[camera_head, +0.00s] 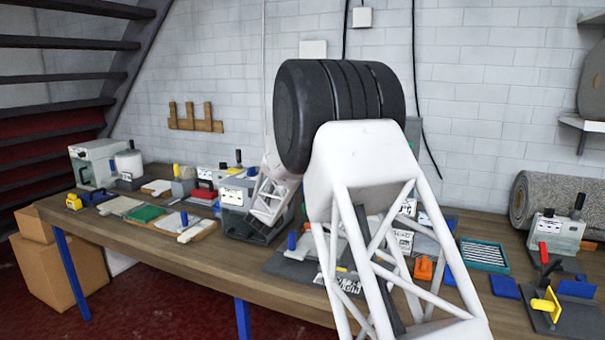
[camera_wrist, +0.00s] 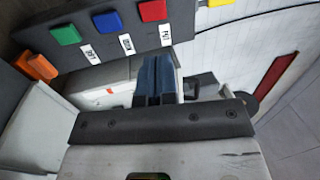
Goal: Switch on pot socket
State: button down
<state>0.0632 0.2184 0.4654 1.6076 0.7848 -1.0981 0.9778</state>
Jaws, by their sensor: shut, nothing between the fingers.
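In the wrist view a dark panel carries a green switch (camera_wrist: 64,33), a blue switch (camera_wrist: 107,21) and a red switch (camera_wrist: 152,10) in a row. Each has a small white label beside it; the lettering is sideways and too small to read surely, though the label beside the red one (camera_wrist: 165,36) may read POT. My gripper (camera_wrist: 156,62) has its dark blue fingers shut together and empty. In the head view my arm hides the fingertips and I cannot pick out the panel.
An orange block (camera_wrist: 38,66) shows at the left of the wrist view, and a red bar (camera_wrist: 275,76) at the right. In the head view the long wooden bench (camera_head: 170,260) is crowded with machines, trays and tools. A rolled grey carpet (camera_head: 560,205) lies at the right.

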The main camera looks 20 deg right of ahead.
jog(key=shift+w+d+f+m+h, duration=0.15)
jog(key=shift+d+f+m+h, duration=0.05)
jog(key=shift+f+m+h, duration=0.1)
jog(key=shift+w+d, duration=0.1)
jog(key=x, duration=1.3)
jog(key=shift+w+d, duration=0.2)
jog(key=shift+d, duration=0.1)
jog(key=shift+w+d+r, duration=0.1)
dwell(0.6)
jog(key=shift+w+d+r+g+y, duration=0.3)
jog(key=shift+g+y, duration=0.2)
jog(key=shift+g, duration=0.2)
jog(key=shift+s+r, duration=0.1)
jog(key=shift+s, duration=0.1)
